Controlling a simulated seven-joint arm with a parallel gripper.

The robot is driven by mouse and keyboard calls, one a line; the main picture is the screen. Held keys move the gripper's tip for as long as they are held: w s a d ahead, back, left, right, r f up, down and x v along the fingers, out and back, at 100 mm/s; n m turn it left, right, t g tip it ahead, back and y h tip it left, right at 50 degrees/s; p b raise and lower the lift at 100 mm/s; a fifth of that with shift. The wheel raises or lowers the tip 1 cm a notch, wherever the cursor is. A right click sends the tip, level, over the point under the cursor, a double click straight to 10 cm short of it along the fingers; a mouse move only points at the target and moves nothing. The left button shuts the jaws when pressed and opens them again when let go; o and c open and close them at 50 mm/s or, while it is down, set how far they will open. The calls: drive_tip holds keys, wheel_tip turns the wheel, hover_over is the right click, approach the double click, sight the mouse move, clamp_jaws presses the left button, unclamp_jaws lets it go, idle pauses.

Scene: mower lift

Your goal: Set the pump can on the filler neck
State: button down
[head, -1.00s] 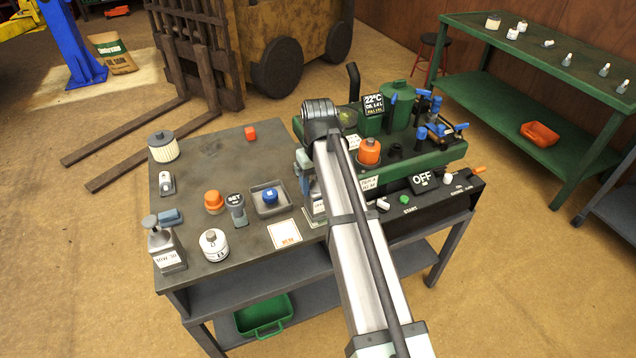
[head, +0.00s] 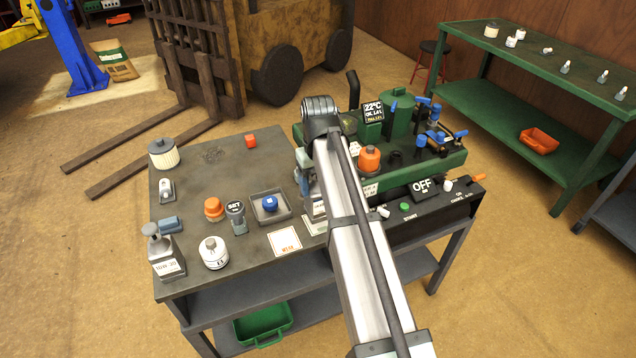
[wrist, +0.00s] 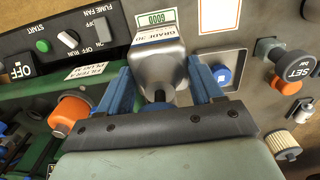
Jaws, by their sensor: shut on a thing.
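My gripper (wrist: 162,82) is shut on a silver can (wrist: 158,50) with a label reading GRADE 30; its blue fingers lie on either side of it. A dark nozzle shows at the can's near end. In the head view the held can (head: 317,208) is mostly hidden behind my arm, over the bench beside the green engine (head: 440,160). I cannot tell whether it touches the bench. Another silver pump can (head: 166,256) stands at the bench's front left. The engine carries an orange cap (head: 369,159) and a dark round fitting (head: 394,159); I cannot tell which part is the filler neck.
A tray with a blue cap (head: 270,204), a SET-marked part (head: 236,218), an orange knob (head: 214,208) and a white canister (head: 213,253) crowd the bench's front. A control panel (head: 424,187) reading OFF edges the engine.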

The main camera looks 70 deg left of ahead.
drive_tip(key=shift+r, duration=0.1)
drive_tip(key=shift+r, duration=6.7)
drive_tip(key=shift+w, duration=0.1)
drive_tip(key=w+f+m, duration=0.3)
drive_tip(key=w, duration=1.8)
drive_tip(key=w+a+n, duration=0.3)
drive_tip(key=w+a, duration=0.5)
drive_tip(key=w, duration=0.1)
drive_tip(key=shift+w+a+r, duration=0.15)
drive_tip(key=shift+a+r, duration=0.1)
drive_tip(key=shift+r, duration=0.1)
